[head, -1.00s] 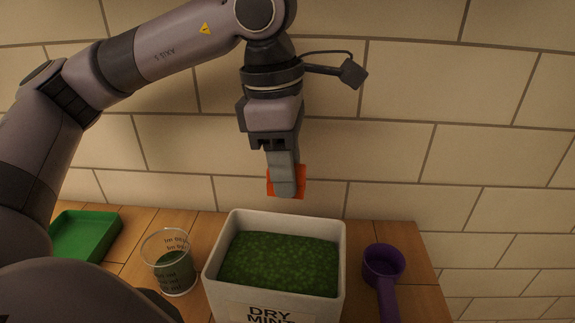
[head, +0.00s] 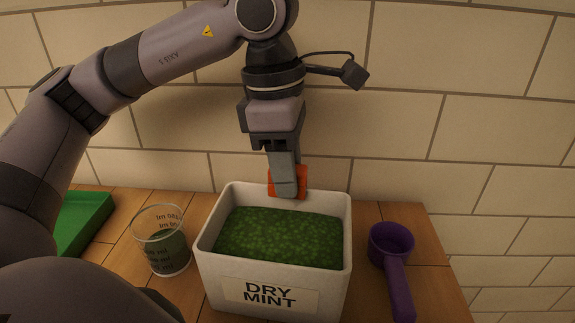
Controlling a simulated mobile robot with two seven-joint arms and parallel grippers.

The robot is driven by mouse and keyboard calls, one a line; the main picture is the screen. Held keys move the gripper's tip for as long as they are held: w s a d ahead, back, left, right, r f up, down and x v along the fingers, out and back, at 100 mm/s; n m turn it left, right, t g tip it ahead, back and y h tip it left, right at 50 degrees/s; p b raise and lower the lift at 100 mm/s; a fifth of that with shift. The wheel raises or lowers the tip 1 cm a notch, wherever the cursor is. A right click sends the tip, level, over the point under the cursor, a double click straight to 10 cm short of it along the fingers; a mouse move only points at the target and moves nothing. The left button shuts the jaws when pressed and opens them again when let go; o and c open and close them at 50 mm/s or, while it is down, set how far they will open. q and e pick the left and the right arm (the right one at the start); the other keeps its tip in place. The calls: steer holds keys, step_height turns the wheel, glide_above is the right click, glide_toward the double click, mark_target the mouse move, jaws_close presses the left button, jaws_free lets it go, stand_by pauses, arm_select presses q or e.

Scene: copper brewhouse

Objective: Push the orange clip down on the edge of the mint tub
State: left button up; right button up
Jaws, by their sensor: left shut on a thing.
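The mint tub (head: 216,268) is a white box labelled "DRY MINT", filled with green flakes, on the wooden table. My left gripper (head: 284,192) points down over the tub's far edge, right of its middle. It is shut on the orange clip (head: 303,181), which shows on both sides of the fingers. The clip's lower end is at the height of the far rim in the picture; I cannot tell whether it touches the rim. The fingers hide the clip's middle. My right gripper is not in view.
A clear beaker (head: 162,240) with dark green contents stands left of the tub. A green tray (head: 85,222) is at the far left, partly behind my arm. A purple scoop (head: 397,272) lies to the right. A tiled wall (head: 450,70) rises behind the table.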

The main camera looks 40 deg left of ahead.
arm_select(q)
steer(key=shift+f+b, duration=0.65)
stand_by(0.3)
steer(key=o, duration=1.1)
steer(key=shift+r, duration=0.1)
steer(key=r, duration=0.7)
steer(key=shift+s+a, duration=0.2)
steer(key=shift+a, duration=0.2)
